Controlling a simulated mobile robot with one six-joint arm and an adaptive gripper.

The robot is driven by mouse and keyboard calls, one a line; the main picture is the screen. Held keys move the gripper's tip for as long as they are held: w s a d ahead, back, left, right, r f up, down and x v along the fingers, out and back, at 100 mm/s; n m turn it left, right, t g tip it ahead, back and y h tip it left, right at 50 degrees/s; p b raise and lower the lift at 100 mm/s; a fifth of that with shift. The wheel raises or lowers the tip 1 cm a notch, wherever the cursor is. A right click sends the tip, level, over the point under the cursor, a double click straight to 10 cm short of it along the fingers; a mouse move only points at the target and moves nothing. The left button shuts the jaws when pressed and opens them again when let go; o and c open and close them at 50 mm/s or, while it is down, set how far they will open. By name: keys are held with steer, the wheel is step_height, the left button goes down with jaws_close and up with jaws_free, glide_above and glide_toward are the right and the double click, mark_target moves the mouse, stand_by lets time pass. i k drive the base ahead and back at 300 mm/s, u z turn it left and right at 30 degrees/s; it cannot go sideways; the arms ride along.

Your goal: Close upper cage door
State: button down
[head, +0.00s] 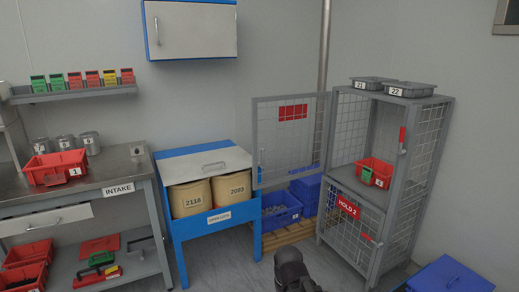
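The grey wire-mesh cage (446,102) stands at the right in the head view. Its upper door (257,135) is swung wide open to the left, with a red sign (293,113) on its mesh. The upper compartment is exposed and holds a red bin (385,174) with a green item in it. The lower door, marked HOLD 2 (349,208), is shut. A dark end part of my arm, apparently my gripper (290,262), shows at the bottom centre, in front of the cage and below the open door. Its fingers cannot be made out.
A blue stand (172,236) with two tan drums is left of the open door. Blue crates (282,212) on a wooden pallet sit behind and below the door. Grey trays (409,89) lie on the cage top. A blue lidded box (450,276) is at the lower right.

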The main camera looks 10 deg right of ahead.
mark_target(293, 112)
steer(key=z, duration=0.05)
steer(key=i, duration=1)
steer(key=u, duration=0.05)
